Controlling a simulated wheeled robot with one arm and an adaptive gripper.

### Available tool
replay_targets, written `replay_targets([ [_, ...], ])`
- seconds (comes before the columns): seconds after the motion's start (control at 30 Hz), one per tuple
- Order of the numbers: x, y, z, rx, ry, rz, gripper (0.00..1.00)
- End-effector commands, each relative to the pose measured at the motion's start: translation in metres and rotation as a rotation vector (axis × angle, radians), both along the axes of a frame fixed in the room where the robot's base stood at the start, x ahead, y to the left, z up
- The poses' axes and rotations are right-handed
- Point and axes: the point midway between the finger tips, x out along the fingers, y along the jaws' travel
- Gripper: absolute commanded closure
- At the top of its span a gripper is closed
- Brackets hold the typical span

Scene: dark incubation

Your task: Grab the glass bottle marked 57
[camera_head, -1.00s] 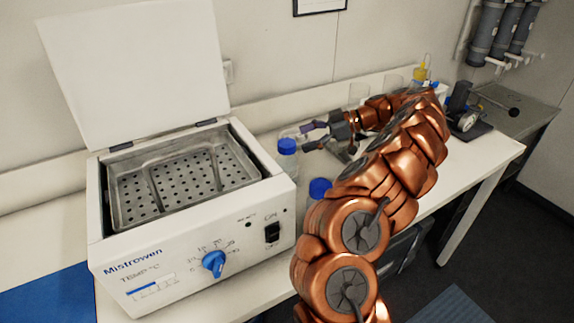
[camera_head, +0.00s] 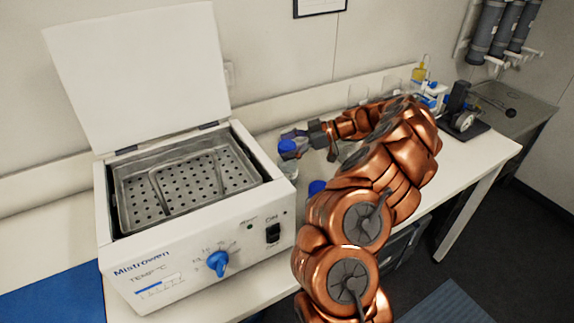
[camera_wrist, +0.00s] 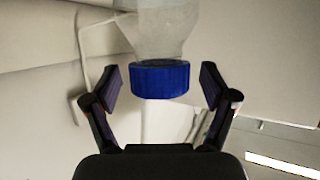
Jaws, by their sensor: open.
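A clear glass bottle with a blue cap (camera_head: 287,147) stands on the bench by the right side of the white water bath. In the wrist view its blue cap (camera_wrist: 160,80) lies between my two fingers, with a gap on each side, and its clear body runs out of the top of the picture. My gripper (camera_wrist: 161,86) is open around the cap and appears not to touch it. In the head view my gripper (camera_head: 296,138) is at the cap's height. A second blue cap (camera_head: 317,187) is partly hidden behind my arm. No number is readable on either bottle.
The white water bath (camera_head: 195,262) has its lid (camera_head: 140,75) raised and a perforated tray inside. Glass beakers (camera_head: 358,94), a yellow-topped bottle (camera_head: 419,73) and a black-based instrument (camera_head: 462,124) stand farther along the bench (camera_head: 482,155). The wall is close behind.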

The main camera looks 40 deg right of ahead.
Motion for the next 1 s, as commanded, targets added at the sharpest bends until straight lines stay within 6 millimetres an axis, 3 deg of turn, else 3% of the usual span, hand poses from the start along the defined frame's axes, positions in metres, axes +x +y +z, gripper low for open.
replay_targets([
  [0.1,0.0000,-0.0002,-0.0004,0.000,0.000,0.000,0.18],
  [0.9,0.0002,-0.0003,-0.0001,0.000,0.000,-0.001,1.00],
  [1.0,0.0002,-0.0003,-0.0001,0.000,0.000,-0.001,1.00],
])
